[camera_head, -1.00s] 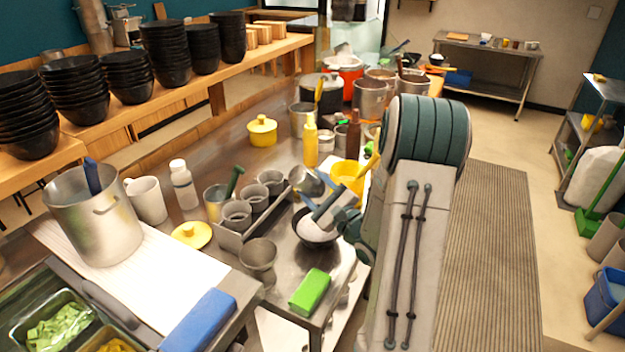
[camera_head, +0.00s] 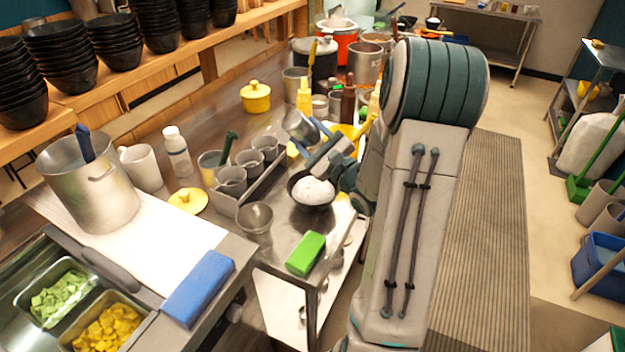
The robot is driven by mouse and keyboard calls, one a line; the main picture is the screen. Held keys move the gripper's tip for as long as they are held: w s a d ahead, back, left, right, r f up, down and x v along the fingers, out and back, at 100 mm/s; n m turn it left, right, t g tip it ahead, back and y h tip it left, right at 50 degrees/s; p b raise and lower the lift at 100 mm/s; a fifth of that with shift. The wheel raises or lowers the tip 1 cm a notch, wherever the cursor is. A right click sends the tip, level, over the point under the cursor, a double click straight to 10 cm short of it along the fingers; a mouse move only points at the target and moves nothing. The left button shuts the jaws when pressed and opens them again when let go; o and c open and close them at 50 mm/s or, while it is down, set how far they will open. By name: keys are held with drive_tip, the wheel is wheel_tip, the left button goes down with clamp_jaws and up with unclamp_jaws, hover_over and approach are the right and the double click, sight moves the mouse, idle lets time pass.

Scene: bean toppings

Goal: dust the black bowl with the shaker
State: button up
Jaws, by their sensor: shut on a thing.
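The black bowl (camera_head: 311,206) stands on the metal table near the middle of the head view, with a white heap (camera_head: 313,189) in it. My gripper (camera_head: 318,150) is above and behind the bowl in the picture. It is shut on a grey metal shaker (camera_head: 299,126), which is tilted and clear of the bowl. The jaws and my arm hide part of the shaker. I cannot see any powder falling, and the shaker's openings are not clear.
A rack of metal cups (camera_head: 238,207) stands left of the bowl, and a loose metal cup (camera_head: 255,221) is in front of it. A green block (camera_head: 306,253) lies near the table edge. Yellow bottles and pots crowd the area behind.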

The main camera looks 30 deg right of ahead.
wheel_tip(320, 180, down, 6)
drive_tip(key=shift+r, duration=3.05)
drive_tip(key=f, duration=0.5)
drive_tip(key=shift+w+d+f, duration=0.15)
drive_tip(key=shift+w+f, duration=0.1)
drive_tip(key=shift+f, duration=0.05)
